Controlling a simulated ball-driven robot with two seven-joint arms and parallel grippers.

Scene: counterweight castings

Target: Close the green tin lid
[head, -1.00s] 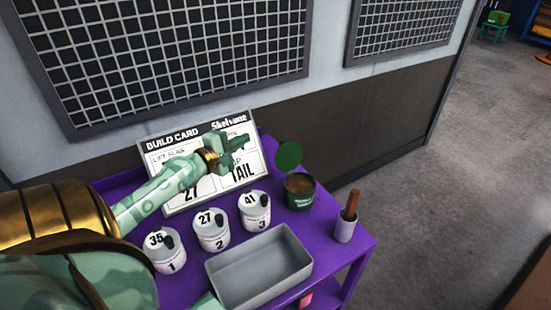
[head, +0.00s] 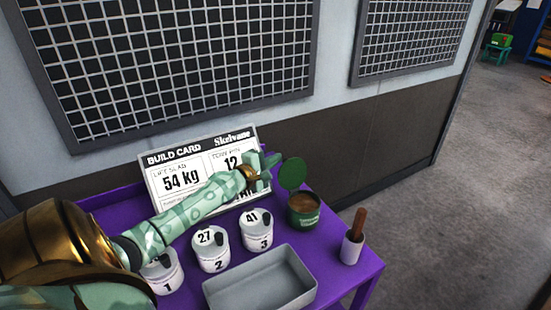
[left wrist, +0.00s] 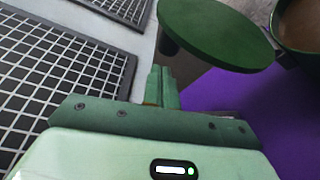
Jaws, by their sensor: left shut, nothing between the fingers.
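The green tin (head: 303,211) stands at the back right of the purple table, its mouth open and brown inside. Its round green lid (head: 292,173) stands raised at the tin's back left edge. In the left wrist view the lid (left wrist: 220,32) is large at the top, with the tin (left wrist: 298,28) at the upper right corner. My left gripper (head: 272,165) is shut and empty, just left of the lid; I cannot tell whether it touches it. Its shut fingers also show in the left wrist view (left wrist: 162,88), below and left of the lid. My right gripper is not in view.
The build card (head: 180,180) stands behind my left arm. White numbered pots, including pot 2 (head: 211,250) and pot 3 (head: 257,231), stand in front. A grey tray (head: 262,303) lies nearer, and a white cup with a brown handle (head: 351,250) stands at right.

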